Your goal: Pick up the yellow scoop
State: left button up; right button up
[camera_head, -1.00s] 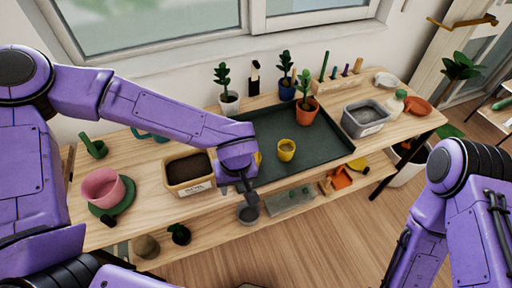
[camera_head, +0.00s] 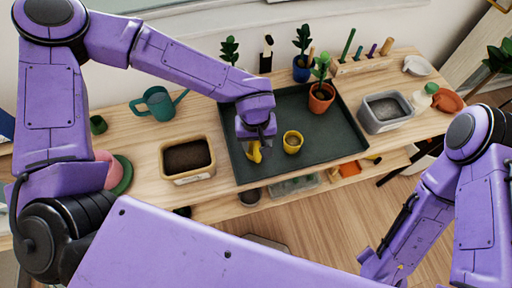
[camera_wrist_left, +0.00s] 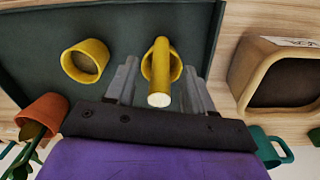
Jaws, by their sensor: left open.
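The yellow scoop (camera_head: 254,153) lies on the dark green tray (camera_head: 334,153), near its left side, partly hidden by my left gripper in the head view. In the left wrist view, the scoop (camera_wrist_left: 161,62) has its round handle end towards the camera, between the two grey fingers. My left gripper (camera_head: 257,138) is open around the scoop, with a gap on each side of the handle. It also shows in the left wrist view (camera_wrist_left: 158,88). My right gripper is outside the head view; only purple links of that arm show.
A small yellow pot (camera_head: 292,141) stands beside the scoop on the tray. A soil-filled wooden box (camera_head: 187,176) stands left of the tray. A terracotta pot (camera_head: 321,102) with a plant is at the tray's back, and a grey bin (camera_head: 385,122) is to the right.

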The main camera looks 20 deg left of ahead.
pick_arm(q)
jog(key=f, duration=0.3)
jog(key=shift+w, duration=0.35)
jog(key=shift+a+f, duration=0.1)
jog(key=shift+f, duration=0.2)
jog(key=shift+s+r, duration=0.1)
jog(key=shift+s, duration=0.15)
jog(key=shift+w, duration=0.1)
grip_shut()
notch_tip(320, 180, up, 3)
jog(key=shift+w+b, duration=0.1)
jog(key=shift+b, duration=0.45)
jog(key=s+d+r+b, duration=0.2)
jog(key=s+d+r, duration=0.7)
jog(key=s+r, duration=0.1)
jog(key=shift+s+d+b, duration=0.25)
jog(key=shift+s+b, duration=0.05)
jog(key=shift+s, duration=0.05)
